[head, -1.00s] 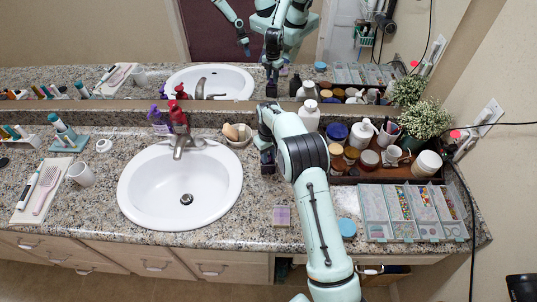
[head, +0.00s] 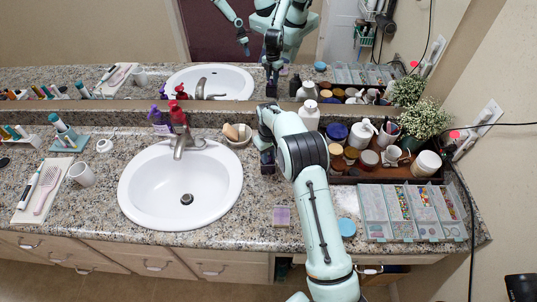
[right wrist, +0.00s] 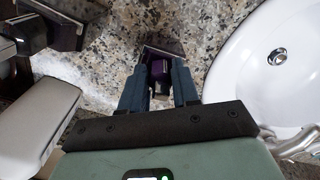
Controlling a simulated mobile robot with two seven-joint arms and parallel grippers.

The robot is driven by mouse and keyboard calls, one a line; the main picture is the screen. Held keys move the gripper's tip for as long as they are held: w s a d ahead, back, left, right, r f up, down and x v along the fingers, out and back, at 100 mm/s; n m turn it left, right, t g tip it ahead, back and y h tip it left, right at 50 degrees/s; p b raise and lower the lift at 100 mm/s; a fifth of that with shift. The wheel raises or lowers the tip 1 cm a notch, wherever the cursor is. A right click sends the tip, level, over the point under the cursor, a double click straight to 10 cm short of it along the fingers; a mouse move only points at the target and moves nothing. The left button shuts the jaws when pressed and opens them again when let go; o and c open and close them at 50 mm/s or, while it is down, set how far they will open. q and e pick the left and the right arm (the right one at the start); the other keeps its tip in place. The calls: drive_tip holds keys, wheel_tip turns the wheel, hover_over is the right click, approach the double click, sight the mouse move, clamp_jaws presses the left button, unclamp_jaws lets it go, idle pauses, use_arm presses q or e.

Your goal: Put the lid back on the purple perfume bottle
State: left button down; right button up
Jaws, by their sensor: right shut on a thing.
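My right gripper (head: 267,165) points down at the counter just right of the sink. In the right wrist view its fingers (right wrist: 160,90) are shut on a small dark purple piece, which appears to be the lid (right wrist: 159,70). A square dark purple shape, apparently the perfume bottle (right wrist: 160,50), shows right under and beyond it. I cannot tell whether lid and bottle touch. In the head view my arm and gripper hide most of both. My left gripper is not seen directly.
The white sink (head: 150,200) lies left of the gripper, with a red bottle (head: 178,118) behind it. A lilac block (head: 281,216) lies in front.

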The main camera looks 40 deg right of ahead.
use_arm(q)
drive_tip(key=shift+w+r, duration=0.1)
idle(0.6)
use_arm(e)
drive_tip(key=o, duration=1.6)
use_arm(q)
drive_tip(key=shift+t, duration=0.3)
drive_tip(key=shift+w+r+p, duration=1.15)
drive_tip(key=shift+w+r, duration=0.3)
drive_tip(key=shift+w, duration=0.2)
use_arm(e)
drive_tip(key=shift+r, duration=3.5)
clamp_jaws()
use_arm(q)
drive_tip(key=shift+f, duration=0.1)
use_arm(e)
drive_tip(key=shift+f, duration=0.2)
